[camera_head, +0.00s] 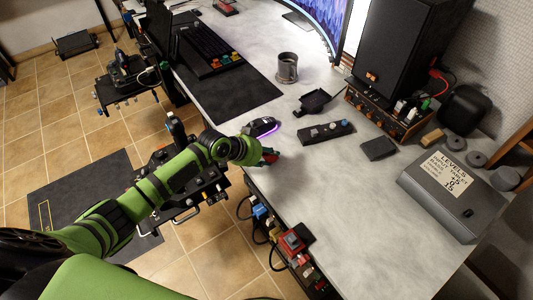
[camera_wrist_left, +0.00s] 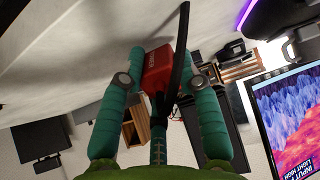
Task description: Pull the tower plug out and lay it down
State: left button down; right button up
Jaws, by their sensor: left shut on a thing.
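My left gripper (camera_head: 267,157) is at the front edge of the grey desk, with its arm coming in from the left. In the left wrist view, its two teal fingers (camera_wrist_left: 160,80) are shut on a red plug (camera_wrist_left: 157,68) with a black cable running up from it. The red plug also shows in the head view (camera_head: 271,155), small and partly hidden by the gripper. I cannot tell whether it touches the desk (camera_head: 330,200). My right gripper is not in view.
Coloured plugs and a red block (camera_head: 292,241) sit below the desk's front edge. A glowing mouse (camera_head: 262,127), a black strip with knobs (camera_head: 326,132), a mug (camera_head: 287,67) and a grey labelled box (camera_head: 455,195) stand on the desk. The desk's front middle is clear.

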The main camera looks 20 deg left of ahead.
pick_arm(q)
jog(key=shift+f, duration=0.2)
jog(key=c, duration=0.8)
grip_release()
jog(key=v, duration=1.2)
